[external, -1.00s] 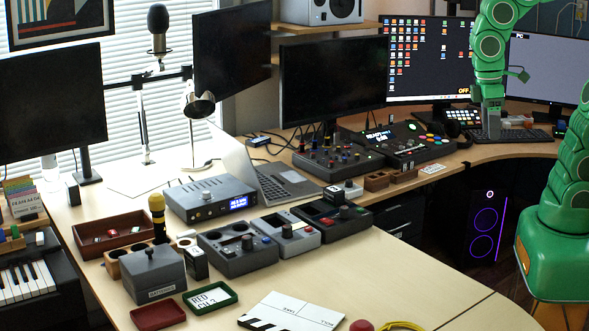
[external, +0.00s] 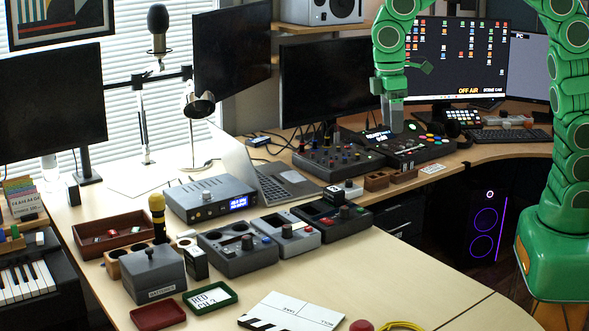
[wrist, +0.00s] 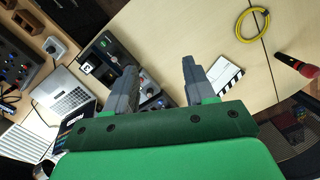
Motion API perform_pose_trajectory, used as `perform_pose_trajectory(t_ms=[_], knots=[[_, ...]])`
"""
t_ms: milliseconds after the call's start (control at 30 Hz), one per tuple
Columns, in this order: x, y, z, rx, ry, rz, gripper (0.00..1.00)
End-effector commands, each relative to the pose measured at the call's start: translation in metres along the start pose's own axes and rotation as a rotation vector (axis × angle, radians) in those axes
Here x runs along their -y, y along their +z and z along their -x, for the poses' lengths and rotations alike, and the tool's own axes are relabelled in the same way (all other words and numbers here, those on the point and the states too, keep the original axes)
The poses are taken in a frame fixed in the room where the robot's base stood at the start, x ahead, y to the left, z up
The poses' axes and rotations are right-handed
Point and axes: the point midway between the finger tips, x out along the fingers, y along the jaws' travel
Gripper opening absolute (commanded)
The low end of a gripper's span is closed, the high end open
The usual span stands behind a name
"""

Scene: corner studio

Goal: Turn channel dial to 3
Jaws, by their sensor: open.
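I cannot tell for sure which knob is the channel dial. A card reading "RED CH 3" (external: 208,298) lies in a green tray. My gripper (external: 397,130) is open and empty, raised in front of the back consoles. In the wrist view, my gripper's fingers (wrist: 159,65) are apart; the left finger partly hides a dark box (wrist: 108,60).
A grey unit with a blue display (external: 210,199) and a laptop (external: 275,185) stand behind the boxes. Consoles (external: 338,160) sit further back. A clapperboard (external: 290,312) and yellow cable (external: 400,327) lie at the front. The desk right of the boxes is clear.

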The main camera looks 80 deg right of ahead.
Motion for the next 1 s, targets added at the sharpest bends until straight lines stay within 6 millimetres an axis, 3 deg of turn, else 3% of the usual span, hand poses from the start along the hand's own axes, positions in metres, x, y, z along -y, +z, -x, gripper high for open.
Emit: perform_pose_trajectory(t_ms=[100, 533, 1000], knots=[[-0.006, -0.03, -0.004, -0.004, 0.003, 0.03, 0.54], [-0.021, -0.126, -0.025, -0.024, 0.012, 0.136, 0.54], [-0.032, -0.223, -0.068, -0.046, 0.022, 0.255, 0.54]])
